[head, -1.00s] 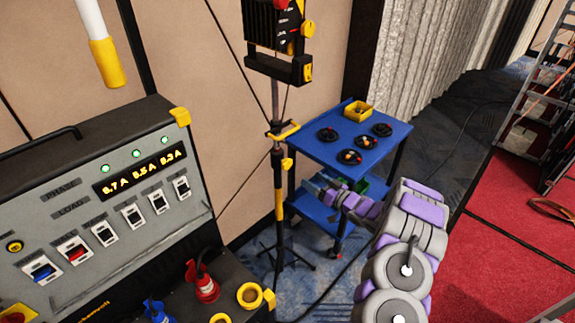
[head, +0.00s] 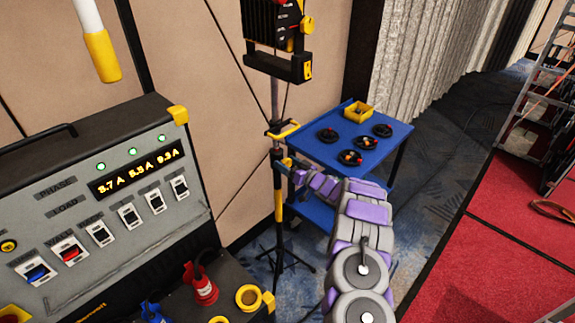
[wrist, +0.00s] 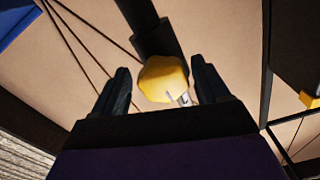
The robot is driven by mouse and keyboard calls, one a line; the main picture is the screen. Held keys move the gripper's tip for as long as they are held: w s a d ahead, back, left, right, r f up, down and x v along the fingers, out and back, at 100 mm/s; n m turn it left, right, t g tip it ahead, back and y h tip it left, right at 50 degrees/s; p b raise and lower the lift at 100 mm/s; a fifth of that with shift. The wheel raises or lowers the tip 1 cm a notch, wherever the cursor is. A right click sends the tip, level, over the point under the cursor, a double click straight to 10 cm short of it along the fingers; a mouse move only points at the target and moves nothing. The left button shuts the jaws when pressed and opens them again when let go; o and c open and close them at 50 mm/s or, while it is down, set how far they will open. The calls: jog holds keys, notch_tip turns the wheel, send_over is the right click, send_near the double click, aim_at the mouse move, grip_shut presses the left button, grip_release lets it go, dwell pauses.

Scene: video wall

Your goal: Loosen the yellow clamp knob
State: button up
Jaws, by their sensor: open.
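The yellow clamp knob (wrist: 163,80) sits on a dark stand pole (wrist: 152,38) in the wrist view. My gripper (wrist: 163,88) is open, with one dark finger on each side of the knob. I cannot tell whether either finger touches it. In the head view my gripper (head: 288,165) is at the pole, below a yellow collar (head: 283,132). The knob is largely hidden there by the gripper.
A blue cart (head: 372,158) with black discs and a yellow bin (head: 358,111) stands right of the pole. A grey power panel (head: 100,200) fills the left. A black lamp unit (head: 277,40) tops the stand. Red flooring (head: 500,240) lies right.

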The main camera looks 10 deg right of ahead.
jog(key=shift+a, duration=0.15)
jog(key=shift+a, duration=0.1)
jog(key=c, duration=1)
jog(key=shift+r+n+p, duration=0.1)
jog(key=shift+n+p, duration=0.75)
jog(key=shift+n, duration=0.15)
jog(key=shift+c, duration=0.2)
jog(key=shift+n+p, duration=0.45)
jog(key=shift+n, duration=0.85)
jog(key=o, duration=1)
jog(key=shift+o, duration=0.2)
jog(key=shift+s, duration=0.1)
jog(key=p+v, duration=0.1)
jog(key=v, duration=1.6)
jog(key=shift+d+p, duration=0.25)
jog(key=shift+p, duration=0.1)
